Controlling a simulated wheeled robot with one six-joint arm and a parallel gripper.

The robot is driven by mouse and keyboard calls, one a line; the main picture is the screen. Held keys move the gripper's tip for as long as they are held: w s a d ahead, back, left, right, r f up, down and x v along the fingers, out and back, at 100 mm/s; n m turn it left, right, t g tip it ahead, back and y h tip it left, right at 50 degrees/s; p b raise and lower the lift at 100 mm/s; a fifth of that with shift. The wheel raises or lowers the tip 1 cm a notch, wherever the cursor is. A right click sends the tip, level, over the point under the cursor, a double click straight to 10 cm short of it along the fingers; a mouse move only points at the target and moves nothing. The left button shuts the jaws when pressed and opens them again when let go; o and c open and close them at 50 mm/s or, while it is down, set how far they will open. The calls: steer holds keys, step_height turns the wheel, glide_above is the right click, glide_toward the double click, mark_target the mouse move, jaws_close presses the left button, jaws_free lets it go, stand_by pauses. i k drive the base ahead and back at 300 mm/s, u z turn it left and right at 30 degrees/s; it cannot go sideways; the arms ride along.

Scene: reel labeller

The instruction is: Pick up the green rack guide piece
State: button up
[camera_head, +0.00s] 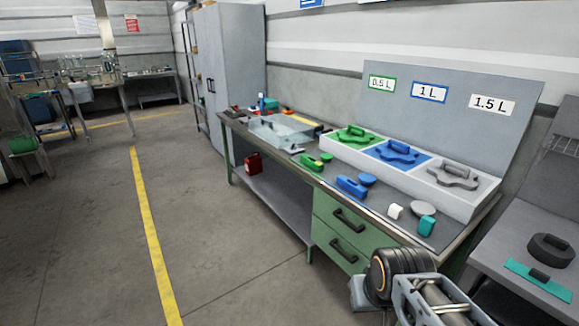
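A bright green piece (312,162) lies on the workbench, in front of the white divided tray, with a small green disc (326,157) beside it. Another green piece with a raised handle (354,135) sits in the tray's left compartment, under the 0.5 L label. I cannot tell from this view which of them is the rack guide piece. Part of my arm shows at the bottom right, in front of the bench and apart from the green pieces. My gripper's fingers do not show.
The white tray (446,203) also holds a blue and a grey piece. Blue, white and teal pieces lie along the bench's front edge. A clear box (280,131) stands at the bench's left. A side bench (490,262) is at right. The floor left is open.

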mark_target(309, 161)
steer(key=u, duration=0.6)
steer(key=i, duration=1.5)
steer(key=z, duration=0.35)
steer(key=i, duration=0.85)
steer(key=z, duration=0.55)
